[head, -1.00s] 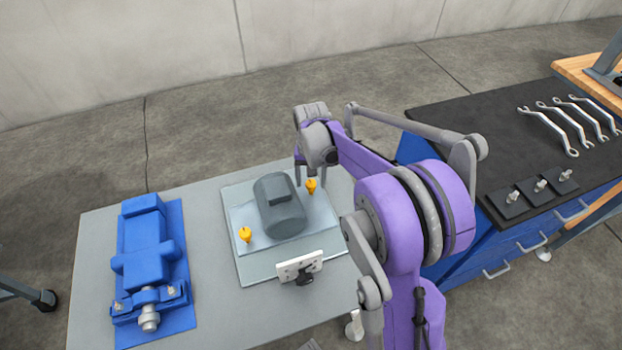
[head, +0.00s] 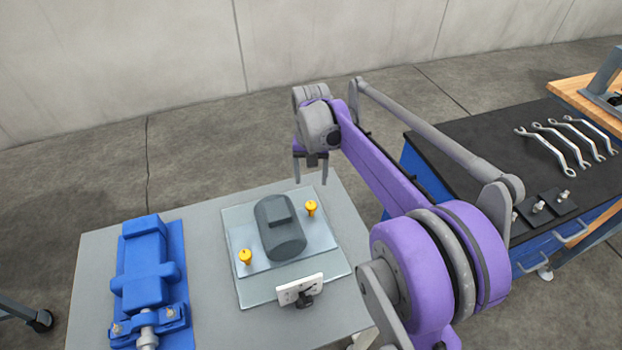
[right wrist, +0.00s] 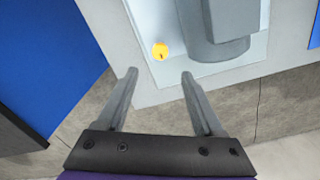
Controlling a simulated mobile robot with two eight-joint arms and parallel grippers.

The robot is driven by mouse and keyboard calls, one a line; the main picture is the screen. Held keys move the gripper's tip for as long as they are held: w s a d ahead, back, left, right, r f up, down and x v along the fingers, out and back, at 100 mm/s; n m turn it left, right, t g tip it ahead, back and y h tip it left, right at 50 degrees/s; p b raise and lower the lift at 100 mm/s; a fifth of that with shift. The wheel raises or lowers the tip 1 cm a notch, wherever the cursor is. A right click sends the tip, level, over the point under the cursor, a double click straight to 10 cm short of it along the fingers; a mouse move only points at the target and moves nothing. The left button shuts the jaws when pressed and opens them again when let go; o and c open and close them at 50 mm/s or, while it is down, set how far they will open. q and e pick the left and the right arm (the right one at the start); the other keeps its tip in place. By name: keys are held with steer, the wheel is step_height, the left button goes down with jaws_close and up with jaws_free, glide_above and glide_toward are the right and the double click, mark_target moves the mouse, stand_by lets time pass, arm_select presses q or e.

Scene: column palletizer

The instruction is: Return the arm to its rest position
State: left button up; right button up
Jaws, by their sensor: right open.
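My right arm (head: 390,180), purple and grey, reaches in from the right in the head view. Its gripper (head: 311,178) is open and empty, above the far edge of the grey table. In the right wrist view both fingers (right wrist: 158,80) are spread with nothing between them. A dark grey motor (head: 278,228) sits on a light plate (head: 250,290), with a yellow-orange knob on each side. The nearer knob to the gripper (head: 311,208) stands apart from the fingers; a knob (right wrist: 159,50) also shows in the right wrist view. My left gripper is not in view.
A blue pump-like machine (head: 145,270) stands on the grey table (head: 210,330) at left. A small white bracket (head: 300,289) is at the plate's front edge. At right, a blue cabinet with a black top (head: 480,140) holds several wrenches (head: 560,145). Open floor lies behind the table.

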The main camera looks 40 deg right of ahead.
steer(key=shift+a, duration=0.1)
stand_by(0.3)
steer(key=s+a+n, duration=0.1)
steer(key=s+a, duration=0.1)
steer(key=a, duration=0.1)
steer(key=s+a+r+n+t+p, duration=0.1)
steer(key=s+a, duration=0.2)
steer(key=s+a+r+n+t+p, duration=0.1)
steer(key=s+a, duration=0.1)
steer(key=a, duration=0.2)
steer(key=shift+s+r+n, duration=0.25)
steer(key=shift+s+n, duration=0.15)
steer(key=shift+s+a+f+n+t+p, duration=0.65)
steer(key=shift+s+a, duration=0.55)
steer(key=shift+s, duration=0.45)
steer(key=shift+s+a+f+n+t+p, duration=0.4)
steer(key=shift+s+a+n, duration=0.4)
steer(key=shift+s+a, duration=0.6)
steer(key=shift+s+a+f+n+t+p, duration=0.4)
steer(key=shift+s+a+f+n+t, duration=0.4)
steer(key=shift+s, duration=1.05)
steer(key=shift+a+r, duration=0.15)
steer(key=shift+r, duration=0.1)
